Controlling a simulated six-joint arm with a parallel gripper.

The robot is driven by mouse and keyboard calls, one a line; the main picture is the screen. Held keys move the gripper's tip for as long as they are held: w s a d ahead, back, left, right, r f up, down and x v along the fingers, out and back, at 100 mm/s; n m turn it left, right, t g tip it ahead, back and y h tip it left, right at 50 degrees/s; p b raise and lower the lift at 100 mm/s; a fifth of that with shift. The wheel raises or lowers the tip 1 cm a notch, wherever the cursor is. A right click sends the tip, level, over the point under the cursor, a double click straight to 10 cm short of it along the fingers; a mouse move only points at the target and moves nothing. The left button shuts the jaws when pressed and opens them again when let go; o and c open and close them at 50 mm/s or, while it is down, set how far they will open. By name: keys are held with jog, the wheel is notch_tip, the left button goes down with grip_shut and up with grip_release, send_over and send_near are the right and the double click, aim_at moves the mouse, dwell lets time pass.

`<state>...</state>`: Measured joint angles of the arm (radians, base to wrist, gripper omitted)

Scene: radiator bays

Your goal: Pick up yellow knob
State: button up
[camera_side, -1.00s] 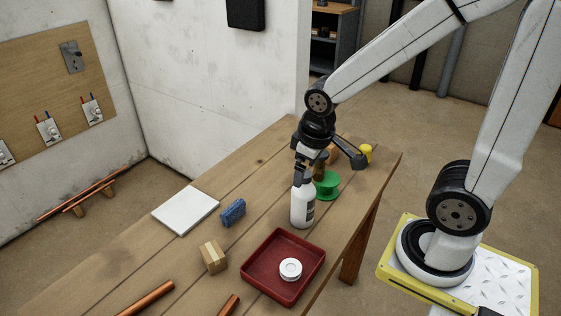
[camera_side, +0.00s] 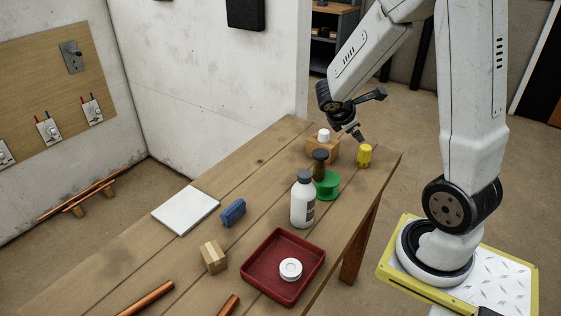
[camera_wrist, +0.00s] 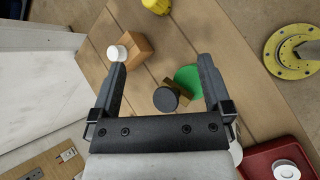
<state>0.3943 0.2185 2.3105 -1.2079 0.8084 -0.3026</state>
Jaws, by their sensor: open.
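The yellow knob (camera_side: 364,155) stands upright near the far right edge of the wooden table. In the wrist view the yellow knob (camera_wrist: 157,5) is at the top edge, partly cut off, beyond my fingertips. My gripper (camera_side: 358,137) is above the far end of the table, just up and left of the knob in the side view, and apart from it. In the wrist view my gripper (camera_wrist: 162,68) has its two fingers spread wide with nothing held between them.
A wooden block with a white knob (camera_side: 324,137) stands left of the yellow knob. A dark-topped brown piece (camera_side: 319,165), a green spool (camera_side: 327,186) and a white bottle (camera_side: 302,205) stand nearer. A red tray (camera_side: 262,284) is at the front. The table's right edge is close to the knob.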

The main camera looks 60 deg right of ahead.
jog(key=d+n+h, duration=0.5)
jog(key=d+n, duration=0.2)
jog(key=d, duration=0.5)
send_near(365, 147)
jog(key=shift+t, duration=0.3)
jog(key=x, duration=0.4)
jog(key=shift+s+d+f, duration=0.15)
jog(key=shift+s+d, duration=0.1)
jog(key=shift+x, duration=3.9)
jog(key=shift+f, duration=0.1)
grip_shut()
